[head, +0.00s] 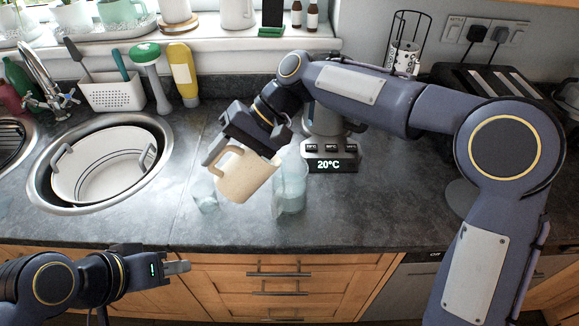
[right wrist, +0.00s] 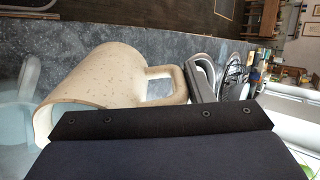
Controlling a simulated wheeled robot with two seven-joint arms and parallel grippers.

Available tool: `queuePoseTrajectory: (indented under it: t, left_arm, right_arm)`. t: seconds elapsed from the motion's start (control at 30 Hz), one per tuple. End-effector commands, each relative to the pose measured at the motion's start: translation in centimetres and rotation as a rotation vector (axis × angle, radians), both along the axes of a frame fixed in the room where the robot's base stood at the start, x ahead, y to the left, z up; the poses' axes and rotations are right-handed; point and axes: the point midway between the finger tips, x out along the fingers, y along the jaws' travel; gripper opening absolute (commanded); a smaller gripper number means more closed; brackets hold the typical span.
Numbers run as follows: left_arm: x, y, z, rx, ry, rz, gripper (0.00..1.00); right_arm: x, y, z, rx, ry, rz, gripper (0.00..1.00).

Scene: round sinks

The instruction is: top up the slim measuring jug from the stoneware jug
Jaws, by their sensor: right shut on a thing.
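The stoneware jug (head: 243,175) is beige and speckled. My right gripper (head: 226,150) is shut on it and holds it above the counter, tilted with its mouth toward the right. In the right wrist view the jug (right wrist: 115,80) shows its handle and pale rim. The slim measuring jug (head: 290,182) is clear and stands on the counter just right of the tilted jug. A clear, blurred vessel also shows at the left edge of the right wrist view (right wrist: 18,105). I cannot tell whether liquid is flowing. My left gripper (head: 178,267) is low at the left, in front of the drawers, apart from both jugs.
A small clear glass (head: 205,195) stands left of the stoneware jug. A kettle base (head: 330,157) reading 20°C is behind the measuring jug. A round sink with a white basin (head: 100,165) is at left. Counter is free at front right.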

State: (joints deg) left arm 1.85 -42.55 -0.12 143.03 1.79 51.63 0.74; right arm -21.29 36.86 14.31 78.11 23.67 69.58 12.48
Motion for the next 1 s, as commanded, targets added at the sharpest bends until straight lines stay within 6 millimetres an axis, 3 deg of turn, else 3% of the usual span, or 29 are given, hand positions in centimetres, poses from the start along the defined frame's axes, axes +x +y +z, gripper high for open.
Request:
queuePoseTrajectory:
  t: [0.77, 0.9, 1.0]
  left_arm:
    - [0.0, 0.0, 0.0, 0.0, 0.0, 0.0, 0.36]
    - [0.0, 0.0, 0.0, 0.0, 0.0, 0.0, 0.36]
    - [0.0, 0.0, 0.0, 0.0, 0.0, 0.0, 0.36]
  right_arm:
    - [-0.1, 0.1, 0.3, 0.013, 0.003, 0.003, 0.0]
    - [-1.1, 1.9, -3.0, -0.226, -0.103, 0.013, 0.0]
    - [-0.7, 1.8, -3.5, -0.248, -0.113, -0.001, 0.0]
